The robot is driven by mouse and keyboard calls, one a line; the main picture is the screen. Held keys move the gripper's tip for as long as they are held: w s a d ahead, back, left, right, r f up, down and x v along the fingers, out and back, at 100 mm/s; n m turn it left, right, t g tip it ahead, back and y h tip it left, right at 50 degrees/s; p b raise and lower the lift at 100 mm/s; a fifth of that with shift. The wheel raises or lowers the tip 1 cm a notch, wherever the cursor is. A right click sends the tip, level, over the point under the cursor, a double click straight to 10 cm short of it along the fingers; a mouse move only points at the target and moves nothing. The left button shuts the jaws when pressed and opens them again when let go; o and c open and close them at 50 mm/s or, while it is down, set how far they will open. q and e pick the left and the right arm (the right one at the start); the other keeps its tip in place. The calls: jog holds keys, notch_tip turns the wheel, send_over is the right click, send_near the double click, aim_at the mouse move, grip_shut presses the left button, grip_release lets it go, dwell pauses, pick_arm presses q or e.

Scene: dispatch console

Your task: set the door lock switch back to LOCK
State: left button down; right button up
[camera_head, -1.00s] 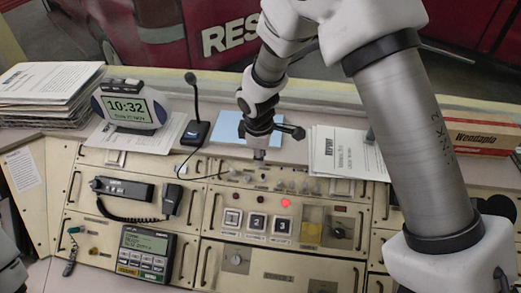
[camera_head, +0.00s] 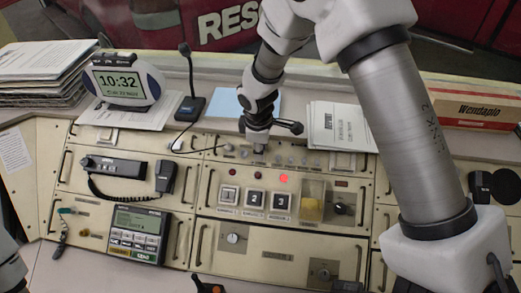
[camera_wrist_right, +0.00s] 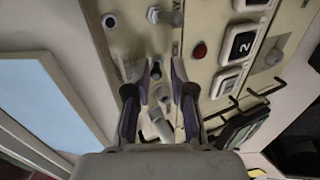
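My right gripper (camera_head: 260,146) points down at the row of small switches along the top of the console (camera_head: 215,158). In the right wrist view its two fingers (camera_wrist_right: 163,72) are apart, with a metal toggle switch (camera_wrist_right: 160,93) between them. A pale lever or cap (camera_wrist_right: 158,126) lies between the fingers closer to the palm. I see no clear contact with the fingers. The switch labels are unreadable, so I cannot tell which one is the door lock switch or its position.
Numbered square buttons (camera_head: 254,200), a lit red lamp (camera_head: 283,178) and a yellow cover (camera_head: 311,209) sit below the switch row. A microphone (camera_head: 191,103) and a clock (camera_head: 123,82) stand behind it at left. Papers (camera_head: 340,126) lie to the right.

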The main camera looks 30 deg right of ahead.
jog(key=shift+w+f, duration=0.1)
jog(key=shift+s+a, duration=0.15)
jog(key=shift+s, duration=0.1)
jog(key=shift+s+a+f, duration=0.25)
jog(key=shift+s+f, duration=0.1)
jog(key=shift+s, duration=0.05)
jog(key=r+p, duration=0.1)
jog(key=s+a+r+p, duration=0.1)
jog(key=p, duration=0.1)
jog(key=r+p, duration=0.1)
jog(key=shift+s+a+r+p, duration=0.15)
jog(key=shift+s+r+p, duration=0.15)
jog(key=shift+r, duration=0.1)
jog(key=shift+s+a+r+p, duration=0.4)
jog(key=shift+r+p, duration=0.3)
jog(key=shift+p, duration=0.35)
